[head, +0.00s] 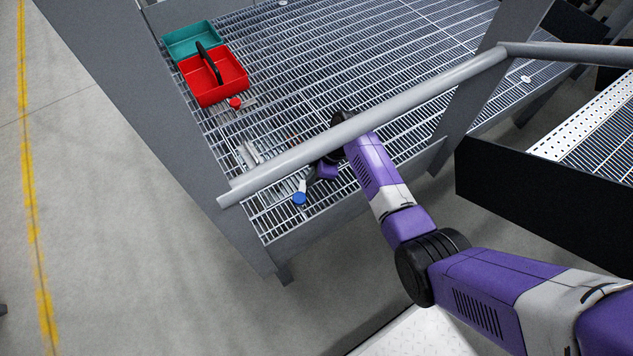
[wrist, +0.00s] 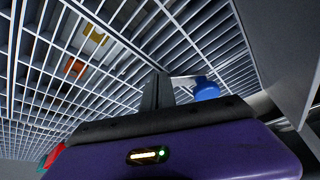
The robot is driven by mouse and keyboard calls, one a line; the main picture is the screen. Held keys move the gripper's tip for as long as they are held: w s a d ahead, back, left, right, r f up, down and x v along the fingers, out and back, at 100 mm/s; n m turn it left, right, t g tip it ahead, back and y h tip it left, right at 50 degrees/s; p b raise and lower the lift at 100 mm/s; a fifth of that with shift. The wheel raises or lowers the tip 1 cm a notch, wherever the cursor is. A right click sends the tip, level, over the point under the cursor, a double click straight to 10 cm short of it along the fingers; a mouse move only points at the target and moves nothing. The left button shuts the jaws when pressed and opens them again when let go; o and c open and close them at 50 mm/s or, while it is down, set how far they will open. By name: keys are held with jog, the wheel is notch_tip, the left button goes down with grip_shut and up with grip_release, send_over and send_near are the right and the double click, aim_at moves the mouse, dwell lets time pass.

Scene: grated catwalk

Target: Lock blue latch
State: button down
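The blue latch's round knob (head: 299,198) is near the front left corner of the grating, at the end of a short pale handle (head: 302,186). My gripper (head: 312,177) reaches below the handrail and is just beside the handle. In the wrist view my gripper's dark fingers (wrist: 157,92) are together, with no visible gap between them. The blue knob (wrist: 206,88) is just right of the fingers, and a pale bar (wrist: 184,77) runs from behind them toward it. I cannot tell whether the fingers touch the handle. The latch body is largely hidden.
A grey handrail (head: 400,103) crosses above my forearm. A red-knobbed latch (head: 235,103) lies near a red tray (head: 206,90) and a teal tray (head: 181,43). A metal fitting (head: 248,153) is on the grating's left side. Orange (wrist: 75,68) and yellow (wrist: 95,33) objects show at the grating.

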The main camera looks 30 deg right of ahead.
aim_at(296, 184)
jog(key=shift+w+a+f+n+g+b, duration=0.1)
jog(key=shift+w+a+n+g+b, duration=0.1)
jog(key=shift+w+n+b, duration=0.25)
jog(key=shift+w+a+f+n+g+b, duration=0.1)
jog(key=shift+w+a+n+b, duration=0.2)
jog(key=shift+n, duration=0.35)
jog(key=shift+w+a+r+n+g+y+b, duration=0.1)
jog(key=shift+w+a+n+g+b, duration=0.15)
jog(key=shift+n, duration=0.2)
jog(key=shift+w+a+f+n+g+y+b, duration=0.15)
jog(key=shift+n+b, duration=0.15)
jog(key=shift+n, duration=0.2)
jog(key=shift+w+a+r+n+g+y+b, duration=0.1)
jog(key=shift+a+r+n+g+b, duration=0.15)
jog(key=shift+n, duration=0.2)
jog(key=shift+a+f, duration=0.1)
jog(key=shift+a, duration=0.1)
jog(key=shift+w+a+b, duration=0.15)
jog(key=shift+a+b, duration=0.05)
jog(key=shift+b, duration=0.15)
jog(key=p+v, duration=0.1)
jog(key=v, duration=0.7)
jog(key=shift+p, duration=0.35)
jog(key=shift+a, duration=0.1)
